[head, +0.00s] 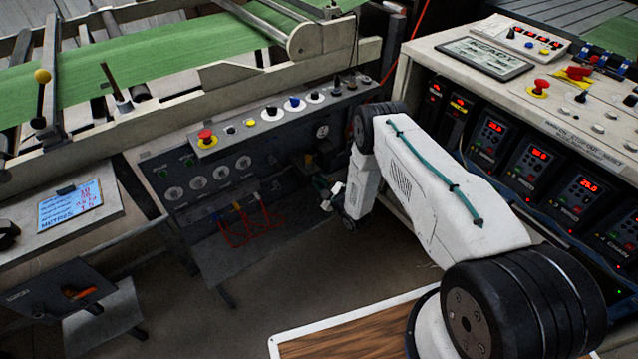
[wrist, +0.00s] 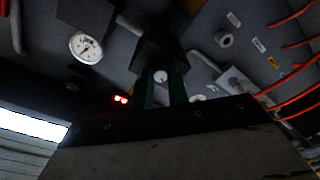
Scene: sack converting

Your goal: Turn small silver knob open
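My gripper (head: 325,188) reaches down to the lower right of the grey control panel (head: 245,163). In the wrist view its two dark green fingers (wrist: 165,90) stand a little apart, pointing at a black block (wrist: 158,50). A small pale dial with a red mark (wrist: 160,77) shows between the fingers. Nothing is clearly held. A small silver round knob or fitting (wrist: 223,39) sits on the panel face, up and right of the fingers and apart from them. Which part is the task's knob I cannot tell for sure; the fingertips' contact is hidden.
A white gauge (wrist: 86,47) is at the left in the wrist view; red hoses (wrist: 295,85) curve at the right. In the head view, a red button (head: 206,136) tops the panel, and a cabinet of red-lit controllers (head: 540,155) stands close to my arm's right.

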